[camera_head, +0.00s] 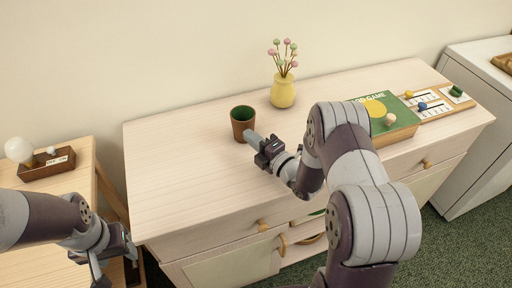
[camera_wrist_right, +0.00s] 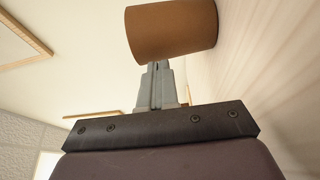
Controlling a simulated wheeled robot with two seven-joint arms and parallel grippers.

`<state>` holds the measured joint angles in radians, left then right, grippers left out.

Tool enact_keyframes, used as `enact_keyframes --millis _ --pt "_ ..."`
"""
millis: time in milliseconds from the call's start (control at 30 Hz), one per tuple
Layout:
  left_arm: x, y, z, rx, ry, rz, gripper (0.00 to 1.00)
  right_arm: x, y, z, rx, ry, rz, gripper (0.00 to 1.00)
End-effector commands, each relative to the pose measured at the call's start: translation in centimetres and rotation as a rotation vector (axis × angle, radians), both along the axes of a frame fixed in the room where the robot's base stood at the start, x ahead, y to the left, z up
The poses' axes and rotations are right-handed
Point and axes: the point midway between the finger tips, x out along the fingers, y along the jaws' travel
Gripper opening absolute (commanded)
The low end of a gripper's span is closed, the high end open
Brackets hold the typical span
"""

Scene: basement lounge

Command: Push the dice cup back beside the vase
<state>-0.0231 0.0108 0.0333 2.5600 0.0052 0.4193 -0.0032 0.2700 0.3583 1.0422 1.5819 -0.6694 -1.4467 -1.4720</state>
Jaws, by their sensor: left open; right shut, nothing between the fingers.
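The dice cup (camera_head: 240,126), brown outside and dark green inside, stands upright on the pale wooden cabinet top (camera_head: 180,165). The yellow vase (camera_head: 283,92) with pastel ball-shaped flowers stands behind it and to its right, with a gap between them. My right gripper (camera_head: 253,138) is shut and empty, its fingertips at the cup's front right side. My left gripper (camera_head: 116,262) is open and empty, low at the left, off the cabinet top.
A green game box (camera_head: 400,131) and game boards (camera_head: 438,105) lie at the right of the cabinet top. A side table at the left bears a small brown box (camera_head: 46,166) and a white bulb-shaped lamp (camera_head: 19,149). The cabinet top left of the cup is clear.

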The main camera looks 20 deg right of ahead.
Motion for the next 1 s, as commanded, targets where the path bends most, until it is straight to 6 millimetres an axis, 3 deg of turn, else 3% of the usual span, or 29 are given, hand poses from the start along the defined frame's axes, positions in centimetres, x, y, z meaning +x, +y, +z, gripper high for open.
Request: enact_keyframes --millis 433,533,800,1000 --pt "0.0 0.0 0.0 0.0 0.0 0.0 0.56 0.7 -0.4 -0.1 0.0 0.001 0.0 0.0" --pt "0.0 0.0 -0.8 0.0 0.0 0.0 0.56 1.4 -0.6 -0.4 -0.001 -0.003 0.0 0.0" --pt "0.0 0.0 -6.4 0.0 0.0 0.0 0.56 7.8 -3.3 -1.2 -0.002 -0.005 0.0 0.0" --pt "0.0 0.0 -8.5 0.0 0.0 0.0 0.56 11.4 -4.8 -0.6 -0.001 -0.002 0.0 0.0"
